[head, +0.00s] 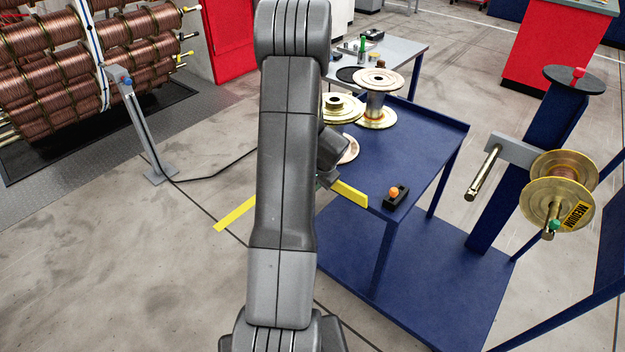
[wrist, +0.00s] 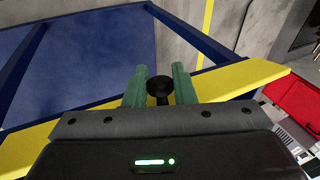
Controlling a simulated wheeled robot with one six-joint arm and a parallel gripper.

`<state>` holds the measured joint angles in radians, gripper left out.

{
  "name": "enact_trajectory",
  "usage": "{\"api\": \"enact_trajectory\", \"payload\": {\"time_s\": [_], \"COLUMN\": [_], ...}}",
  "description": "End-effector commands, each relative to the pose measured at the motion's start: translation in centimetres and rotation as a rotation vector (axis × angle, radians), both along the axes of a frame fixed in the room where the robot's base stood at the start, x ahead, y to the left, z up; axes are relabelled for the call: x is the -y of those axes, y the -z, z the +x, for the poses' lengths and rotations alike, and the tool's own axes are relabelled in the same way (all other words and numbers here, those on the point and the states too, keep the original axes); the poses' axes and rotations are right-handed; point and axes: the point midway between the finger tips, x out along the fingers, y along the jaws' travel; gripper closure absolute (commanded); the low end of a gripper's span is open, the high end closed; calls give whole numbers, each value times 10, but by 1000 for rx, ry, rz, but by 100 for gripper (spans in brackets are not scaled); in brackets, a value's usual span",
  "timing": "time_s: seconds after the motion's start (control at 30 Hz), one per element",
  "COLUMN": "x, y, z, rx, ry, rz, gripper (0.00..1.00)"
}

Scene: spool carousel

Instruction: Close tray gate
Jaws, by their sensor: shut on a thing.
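The yellow tray gate (head: 350,194) is a flat bar by the near left corner of the blue tray table (head: 418,152). My arm hides its other end in the head view. In the wrist view the yellow bar (wrist: 240,80) runs across the picture, one end over the blue surface, the other over the floor. A black round knob (wrist: 159,88) stands at the bar. My gripper (wrist: 160,86) has its green fingertips on both sides of this knob and is shut on it. In the head view the fingers are mostly hidden behind my arm.
Gold spools (head: 376,95) stand at the back of the tray. A black box with an orange button (head: 396,196) sits at its near right corner. A spool marked MEDIUM (head: 558,190) hangs on the blue stand at right.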

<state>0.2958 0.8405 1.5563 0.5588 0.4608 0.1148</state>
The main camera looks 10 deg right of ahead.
Motion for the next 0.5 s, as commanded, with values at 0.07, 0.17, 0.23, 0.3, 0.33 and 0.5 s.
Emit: {"api": "enact_trajectory", "payload": {"time_s": [0.07,0.17,0.23,0.3,0.33,0.5], "x": [4,6,6,7,8,9], "y": [-5,-7,-8,-9,-9,-10], "z": [3,5,5,6,6,7], "rx": [-30,-67,-91,-110,-117,-145], "ry": [3,3,3,3,3,1], "rz": [41,90,119,144,152,187], "gripper": [100,100,100,100,100,100]}}
